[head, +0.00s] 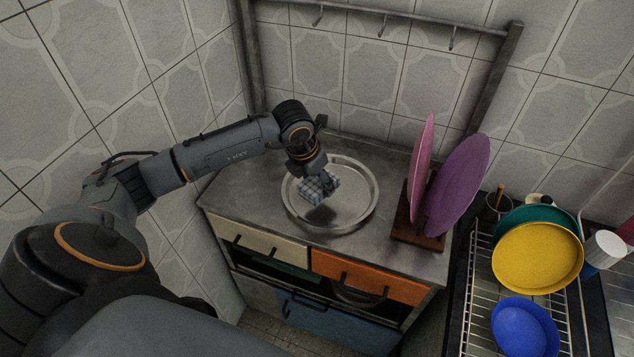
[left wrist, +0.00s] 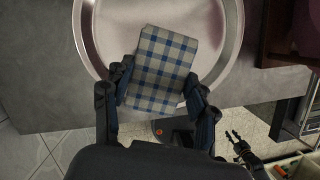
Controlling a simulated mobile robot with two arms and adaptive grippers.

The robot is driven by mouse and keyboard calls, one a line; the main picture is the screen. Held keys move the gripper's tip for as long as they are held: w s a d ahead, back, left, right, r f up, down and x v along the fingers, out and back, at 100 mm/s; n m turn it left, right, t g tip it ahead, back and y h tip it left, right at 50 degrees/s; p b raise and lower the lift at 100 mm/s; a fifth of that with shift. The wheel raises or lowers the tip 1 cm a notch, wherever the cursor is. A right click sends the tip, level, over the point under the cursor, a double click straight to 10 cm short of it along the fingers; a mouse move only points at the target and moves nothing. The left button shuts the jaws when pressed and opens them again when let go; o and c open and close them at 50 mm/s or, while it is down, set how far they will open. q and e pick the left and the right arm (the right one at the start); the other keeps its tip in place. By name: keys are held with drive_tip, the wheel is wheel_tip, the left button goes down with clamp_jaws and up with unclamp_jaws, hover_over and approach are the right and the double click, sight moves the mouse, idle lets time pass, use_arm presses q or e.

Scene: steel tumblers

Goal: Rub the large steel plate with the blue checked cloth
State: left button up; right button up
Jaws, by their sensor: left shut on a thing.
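The large steel plate (head: 362,213) lies flat on the steel counter, round with a raised rim; part of it shows in the left wrist view (left wrist: 232,50). My left gripper (head: 314,178) is over the left middle of the plate. It is shut on the blue checked cloth (head: 322,188), a folded white and blue piece. In the left wrist view the cloth (left wrist: 160,75) sits between the two fingers, over the plate. A dark shadow lies on the plate below the cloth; I cannot tell whether they touch. What looks like my right gripper (left wrist: 238,143) shows small and dark, low in the left wrist view.
A wooden rack (head: 417,234) with a pink plate (head: 421,165) and a purple plate (head: 458,185) stands right of the steel plate. A wire dish rack (head: 480,285) with yellow, green and blue dishes is further right. Tiled walls close the left and back. The counter's front left is bare.

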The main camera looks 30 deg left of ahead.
use_arm(q)
drive_tip(key=shift+r+p, duration=0.65)
drive_tip(key=shift+r, duration=0.9)
